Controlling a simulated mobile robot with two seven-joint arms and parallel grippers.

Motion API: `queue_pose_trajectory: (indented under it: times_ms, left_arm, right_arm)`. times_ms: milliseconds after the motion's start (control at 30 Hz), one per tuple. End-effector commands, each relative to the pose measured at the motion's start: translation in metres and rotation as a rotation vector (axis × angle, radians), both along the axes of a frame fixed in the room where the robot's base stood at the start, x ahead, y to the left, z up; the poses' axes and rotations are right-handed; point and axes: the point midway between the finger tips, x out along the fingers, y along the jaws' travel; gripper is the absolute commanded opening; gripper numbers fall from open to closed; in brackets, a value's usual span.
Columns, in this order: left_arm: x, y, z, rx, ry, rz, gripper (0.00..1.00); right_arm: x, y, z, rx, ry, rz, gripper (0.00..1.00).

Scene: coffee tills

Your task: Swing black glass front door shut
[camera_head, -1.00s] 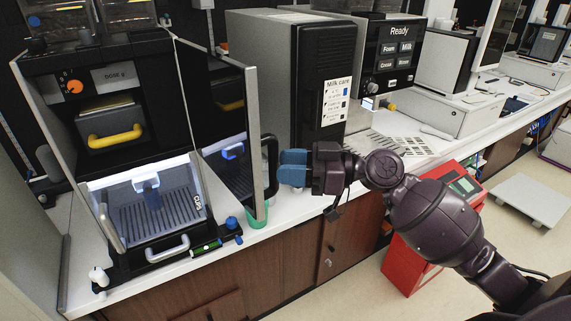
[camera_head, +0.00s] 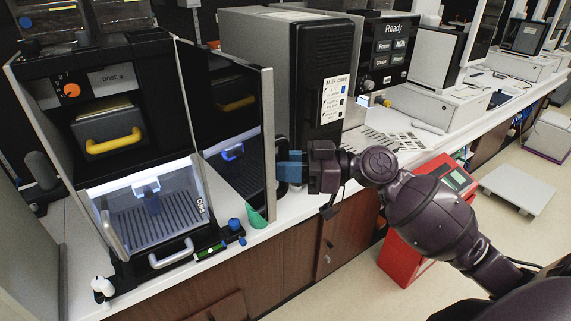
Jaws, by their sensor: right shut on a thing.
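The black glass front door (camera_head: 225,125) stands open at the right side of the coffee machine (camera_head: 50,125). Its glass mirrors the machine front, and its pale free edge (camera_head: 268,140) points toward me. My right gripper (camera_head: 290,166) has blue fingers, reaches in from the right and is shut on the door's dark handle, on the far side of the free edge. The fingers hide most of the handle. My left gripper does not show.
A green cup (camera_head: 257,217) stands on the white counter just below the door's free edge. A milk cooler (camera_head: 322,95) stands close behind the door. A knob and a green-marked tool (camera_head: 212,250) lie at the machine's front right. A red box (camera_head: 425,220) stands on the floor.

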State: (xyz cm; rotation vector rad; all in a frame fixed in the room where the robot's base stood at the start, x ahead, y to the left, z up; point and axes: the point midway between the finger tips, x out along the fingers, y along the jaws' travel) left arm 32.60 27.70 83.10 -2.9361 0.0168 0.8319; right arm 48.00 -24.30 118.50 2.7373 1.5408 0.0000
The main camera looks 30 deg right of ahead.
Motion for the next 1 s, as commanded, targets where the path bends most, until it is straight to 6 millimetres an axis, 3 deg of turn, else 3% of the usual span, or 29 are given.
queue_pose_trajectory:
  times_ms: [1000]
  left_arm:
    - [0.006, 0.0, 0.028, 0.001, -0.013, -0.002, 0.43]
  right_arm:
    - [-0.014, 0.078, 0.0, -0.001, 0.004, 0.003, 0.0]
